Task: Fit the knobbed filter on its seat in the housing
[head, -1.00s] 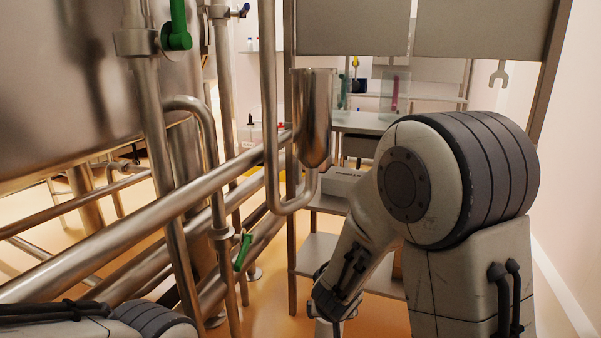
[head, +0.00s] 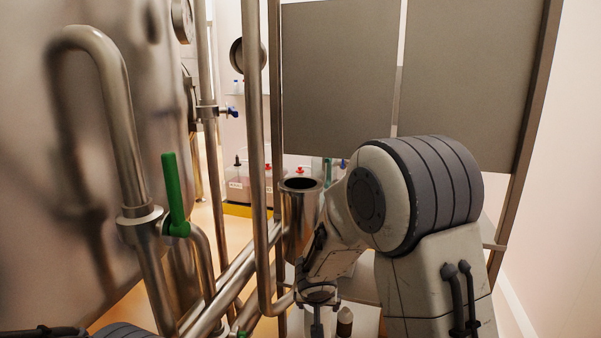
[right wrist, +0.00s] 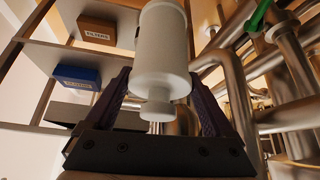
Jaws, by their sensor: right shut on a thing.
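The white filter (right wrist: 163,52) is a cylinder with a narrower knob at its near end. The housing (head: 298,225) is an upright steel cylinder with a dark open top, left of my right arm. The filter is outside it, lower and to the right. The seat inside cannot be seen. My left gripper is out of view.
Steel pipes (head: 263,150) stand close to the left of the housing. A valve with a green handle (head: 175,190) and a large tank (head: 60,200) are farther left. Shelves with a blue box (right wrist: 78,77) and a brown box (right wrist: 97,31) show in the right wrist view.

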